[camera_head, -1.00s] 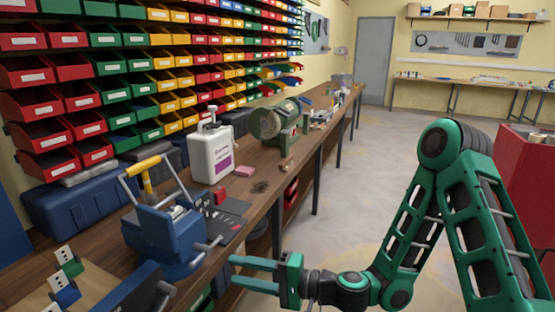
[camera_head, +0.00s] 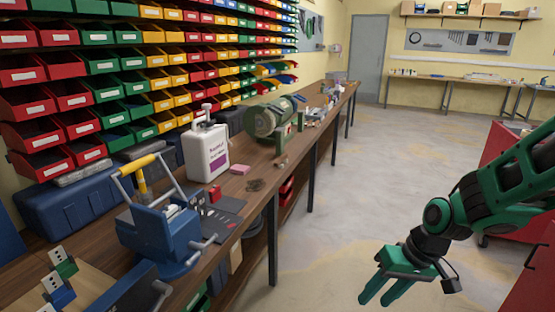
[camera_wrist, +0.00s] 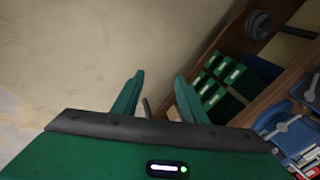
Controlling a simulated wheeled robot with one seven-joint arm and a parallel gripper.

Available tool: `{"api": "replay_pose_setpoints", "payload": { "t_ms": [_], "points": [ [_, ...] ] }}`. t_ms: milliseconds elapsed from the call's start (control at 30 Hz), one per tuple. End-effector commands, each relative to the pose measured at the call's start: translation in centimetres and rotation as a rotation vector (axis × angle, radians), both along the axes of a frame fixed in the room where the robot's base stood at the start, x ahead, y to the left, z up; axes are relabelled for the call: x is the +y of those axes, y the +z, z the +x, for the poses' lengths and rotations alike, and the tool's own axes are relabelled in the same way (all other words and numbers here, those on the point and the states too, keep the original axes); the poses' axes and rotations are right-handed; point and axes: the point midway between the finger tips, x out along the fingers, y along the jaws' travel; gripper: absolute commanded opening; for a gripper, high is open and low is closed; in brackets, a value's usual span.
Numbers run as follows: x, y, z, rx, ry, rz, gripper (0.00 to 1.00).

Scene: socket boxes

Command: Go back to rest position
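My gripper (camera_head: 379,290) is at the lower right of the head view, over the floor and clear of the bench. Its two green fingers point down and to the left, with a gap between them and nothing held. In the wrist view my gripper (camera_wrist: 158,100) also shows its two fingers apart and empty, with floor beyond them. My arm comes in from the right edge of the head view.
A long wooden workbench (camera_head: 262,215) runs along the left, with a blue tool (camera_head: 160,235), a white canister (camera_head: 206,153) and a green grinder (camera_head: 268,120) on it. Red cabinets (camera_head: 500,165) stand at right. The floor (camera_head: 350,180) between is free.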

Motion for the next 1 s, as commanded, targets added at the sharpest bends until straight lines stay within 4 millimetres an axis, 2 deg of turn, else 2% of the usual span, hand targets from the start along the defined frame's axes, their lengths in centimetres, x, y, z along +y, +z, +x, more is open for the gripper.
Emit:
{"api": "replay_pose_setpoints", "payload": {
  "t_ms": [33, 200, 300, 433, 600, 700, 1000],
  "points": [
    [-2.1, 1.1, -0.6, 0.002, -0.037, -0.046, 0.39],
    [-8.6, 4.2, -4.0, 0.052, -0.186, -0.173, 0.39],
    [-11.8, 6.1, -6.7, 0.086, -0.287, -0.225, 0.39],
    [-14.8, 8.4, -10.6, 0.132, -0.422, -0.262, 0.39],
    [-16.8, 10.2, -14.6, 0.181, -0.555, -0.271, 0.39],
    [-17.3, 10.7, -15.9, 0.200, -0.598, -0.267, 0.39],
    [-17.4, 10.9, -16.5, 0.209, -0.616, -0.266, 0.39]
  ]
}}
